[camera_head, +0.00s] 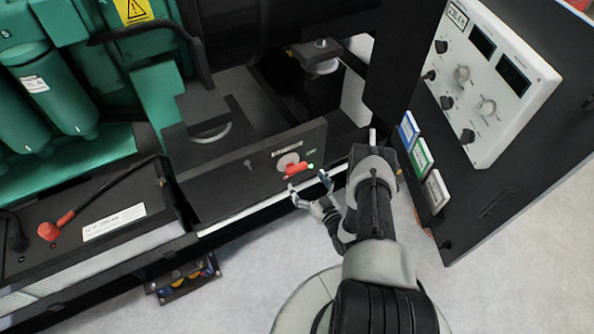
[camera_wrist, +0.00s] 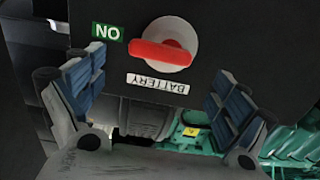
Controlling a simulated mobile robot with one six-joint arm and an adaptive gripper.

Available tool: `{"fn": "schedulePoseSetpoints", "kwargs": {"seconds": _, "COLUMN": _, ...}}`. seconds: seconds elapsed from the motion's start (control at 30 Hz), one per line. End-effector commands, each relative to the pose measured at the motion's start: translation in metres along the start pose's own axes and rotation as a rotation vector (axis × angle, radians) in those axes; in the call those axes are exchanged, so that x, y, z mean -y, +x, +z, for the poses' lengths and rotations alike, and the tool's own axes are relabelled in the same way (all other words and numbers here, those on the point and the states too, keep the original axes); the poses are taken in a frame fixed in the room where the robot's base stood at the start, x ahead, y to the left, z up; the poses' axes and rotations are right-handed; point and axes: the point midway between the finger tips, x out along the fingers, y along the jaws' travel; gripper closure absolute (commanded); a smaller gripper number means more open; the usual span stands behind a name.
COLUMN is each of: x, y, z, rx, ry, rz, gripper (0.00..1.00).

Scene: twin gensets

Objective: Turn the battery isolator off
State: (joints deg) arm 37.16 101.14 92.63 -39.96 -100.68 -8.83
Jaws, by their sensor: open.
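The battery isolator has a red handle (camera_head: 297,170) on a pale round plate, set in the front of a black box (camera_head: 232,180). In the wrist view the red handle (camera_wrist: 161,53) lies nearly level across its plate, its left end close to a green ON label (camera_wrist: 107,32) seen upside down. A white BATTERY label (camera_wrist: 158,83), also upside down, is below it. My gripper (camera_head: 310,187) is open just in front of the box. In the wrist view my gripper (camera_wrist: 162,64) has its blue-padded fingers on either side of the handle, apart from it.
A black battery (camera_head: 85,228) with a red-capped cable is at left. Green engine parts (camera_head: 70,90) fill the upper left.

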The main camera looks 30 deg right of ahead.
Motion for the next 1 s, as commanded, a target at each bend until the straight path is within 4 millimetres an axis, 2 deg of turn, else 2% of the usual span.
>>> {"fn": "schedulePoseSetpoints", "kwargs": {"seconds": 0.03, "x": 0.001, "y": 0.012, "z": 0.002, "rx": -0.003, "ry": -0.003, "rz": -0.005, "gripper": 0.07}}
{"fn": "schedulePoseSetpoints", "kwargs": {"seconds": 0.2, "x": 0.001, "y": 0.044, "z": 0.001, "rx": -0.003, "ry": -0.001, "rz": -0.002, "gripper": 0.07}}
{"fn": "schedulePoseSetpoints", "kwargs": {"seconds": 0.4, "x": 0.0, "y": 0.067, "z": 0.001, "rx": 0.0, "ry": 0.0, "rz": -0.001, "gripper": 0.07}}
{"fn": "schedulePoseSetpoints", "kwargs": {"seconds": 0.8, "x": 0.0, "y": 0.073, "z": 0.0, "rx": 0.001, "ry": 0.001, "rz": 0.001, "gripper": 0.07}}
{"fn": "schedulePoseSetpoints", "kwargs": {"seconds": 1.0, "x": 0.0, "y": 0.073, "z": 0.0, "rx": 0.001, "ry": 0.001, "rz": 0.001, "gripper": 0.21}}
